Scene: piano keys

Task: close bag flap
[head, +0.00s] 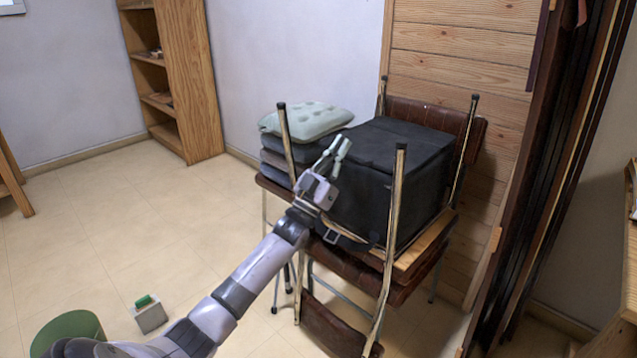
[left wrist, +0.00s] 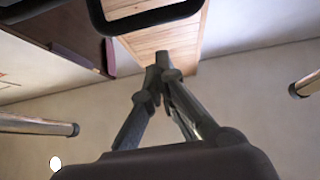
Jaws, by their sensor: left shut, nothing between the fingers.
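The black box-shaped bag (head: 375,195) sits on an upturned chair. Its top, the flap (head: 400,143), looks flat and lies over the bag, though I cannot tell whether it is fully down. A dark strap with a grey buckle (head: 331,237) hangs low at the bag's front left. My left gripper (head: 341,150) is at the bag's upper left edge, its fingers pointing up; contact is unclear. In the left wrist view its fingertips (left wrist: 163,68) meet with nothing between them. A black loop (left wrist: 145,18) shows just beyond them. My right gripper is out of view.
Metal chair legs (head: 393,240) stand up around the bag, one close to my left gripper. Stacked cushions (head: 305,120) lie left of the bag. A green bin (head: 70,330) and a small box (head: 150,315) stand on the otherwise open floor. A wooden shelf (head: 195,80) is behind.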

